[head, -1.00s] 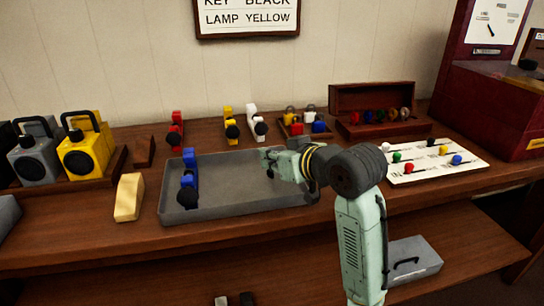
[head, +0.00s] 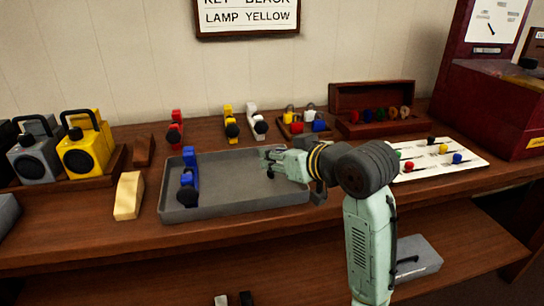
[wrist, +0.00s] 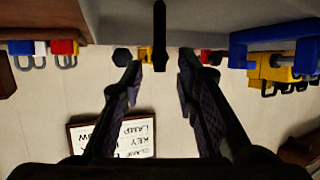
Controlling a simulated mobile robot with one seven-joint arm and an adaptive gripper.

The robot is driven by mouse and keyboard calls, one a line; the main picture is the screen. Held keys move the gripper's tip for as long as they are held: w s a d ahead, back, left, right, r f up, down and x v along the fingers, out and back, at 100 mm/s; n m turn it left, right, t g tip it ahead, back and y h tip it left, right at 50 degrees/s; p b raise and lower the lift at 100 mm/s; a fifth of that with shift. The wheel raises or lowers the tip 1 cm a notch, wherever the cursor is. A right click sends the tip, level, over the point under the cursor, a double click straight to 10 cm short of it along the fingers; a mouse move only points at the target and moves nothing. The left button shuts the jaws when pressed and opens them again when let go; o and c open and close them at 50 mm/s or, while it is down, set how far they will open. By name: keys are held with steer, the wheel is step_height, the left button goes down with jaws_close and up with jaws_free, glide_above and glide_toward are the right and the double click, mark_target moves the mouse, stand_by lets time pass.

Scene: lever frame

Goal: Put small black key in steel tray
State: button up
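The steel tray (head: 240,197) is a shallow grey tray on the wooden bench, with a blue lever (head: 189,172) with a black knob inside its left end. My gripper (head: 268,156) is above the tray's right part, pointing left; in the wrist view its dark fingers (wrist: 159,68) are apart. A slim black piece (wrist: 160,35), possibly the small black key, shows in the gap between them and appears to touch neither finger. A small dark spot below the fingertips in the head view may be the same piece; I cannot tell if it rests on the tray floor.
A white board (head: 472,160) with several coloured knobs, one black, lies at right. Red (head: 176,130), yellow (head: 231,124) and white (head: 256,122) levers stand behind the tray. A cream block (head: 128,196) and a yellow lamp (head: 84,153) are at left. The tray's middle is clear.

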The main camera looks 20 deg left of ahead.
steer(key=v, duration=1)
steer(key=shift+s+b, duration=0.15)
steer(key=shift+b, duration=0.15)
